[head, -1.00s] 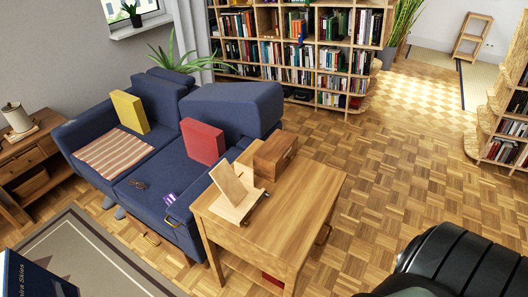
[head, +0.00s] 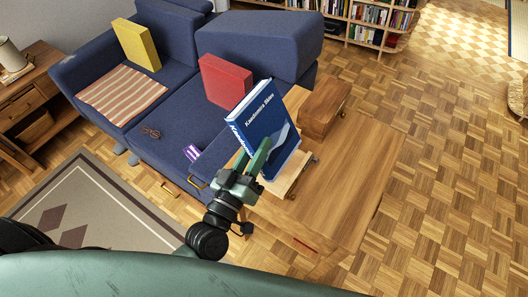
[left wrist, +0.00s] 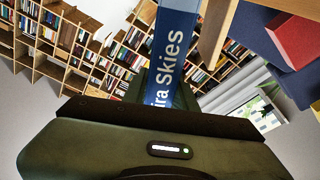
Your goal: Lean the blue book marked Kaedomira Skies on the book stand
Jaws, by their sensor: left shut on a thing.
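The blue book marked Kaedomira Skies (head: 270,120) is upright and tilted, with its front cover and spine showing in the head view. My left gripper (head: 260,158) is shut on the book near its lower part. In the left wrist view its spine (left wrist: 170,50) rises from between the fingers, lettering partly cut off. The wooden book stand (head: 290,178) is on the side table, mostly hidden behind the book; only its lower ledge shows. The book is in front of or over the stand; whether it touches it I cannot tell. My right gripper is not in view.
The wooden side table (head: 345,190) has clear top to the right of the stand. A wooden box (head: 325,107) stands just behind the stand. The blue sofa (head: 185,110) with red (head: 226,80) and yellow (head: 137,45) cushions borders the table on the left.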

